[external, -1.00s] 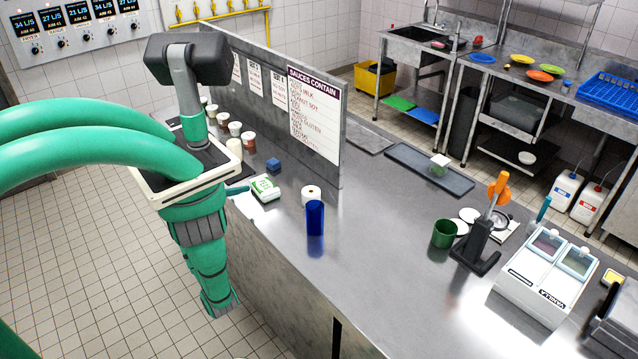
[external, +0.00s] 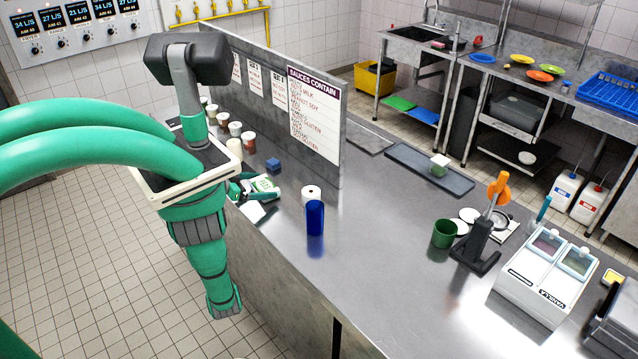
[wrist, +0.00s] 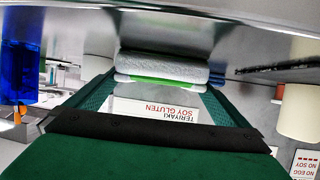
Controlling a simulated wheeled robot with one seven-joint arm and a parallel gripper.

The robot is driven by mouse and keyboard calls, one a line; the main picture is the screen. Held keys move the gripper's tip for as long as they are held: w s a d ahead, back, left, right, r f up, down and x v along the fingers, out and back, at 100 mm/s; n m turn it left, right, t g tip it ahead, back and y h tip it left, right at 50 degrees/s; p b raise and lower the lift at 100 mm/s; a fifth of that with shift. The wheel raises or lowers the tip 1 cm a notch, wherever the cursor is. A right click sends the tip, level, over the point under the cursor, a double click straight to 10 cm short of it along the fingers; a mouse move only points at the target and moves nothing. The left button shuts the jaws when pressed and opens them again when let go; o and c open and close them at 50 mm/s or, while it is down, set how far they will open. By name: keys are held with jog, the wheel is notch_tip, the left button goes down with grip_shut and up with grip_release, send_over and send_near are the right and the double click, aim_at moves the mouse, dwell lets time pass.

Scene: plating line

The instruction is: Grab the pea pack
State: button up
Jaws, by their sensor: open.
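The pea pack (external: 264,183), a small white pack with green on it, lies on the steel counter near its front edge. In the wrist view the pack (wrist: 162,68) appears pale grey-white with a green band, and its print is not readable. My gripper (external: 256,189) is at the pack in the external view, and its fingers partly hide it. In the wrist view my gripper's (wrist: 163,88) dark green fingers are open, one toward each end of the pack. I cannot tell whether they touch it.
A blue cup (external: 315,218) and a white roll (external: 311,192) stand right of the pack. A small blue block (external: 273,165) and several sauce pots (external: 235,129) are behind it. The upright sign panel (external: 315,115) stands further back. The counter's middle is mostly clear.

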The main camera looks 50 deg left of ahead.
jog(key=shift+x, duration=0.9)
jog(key=c, duration=1)
jog(key=shift+r, duration=0.1)
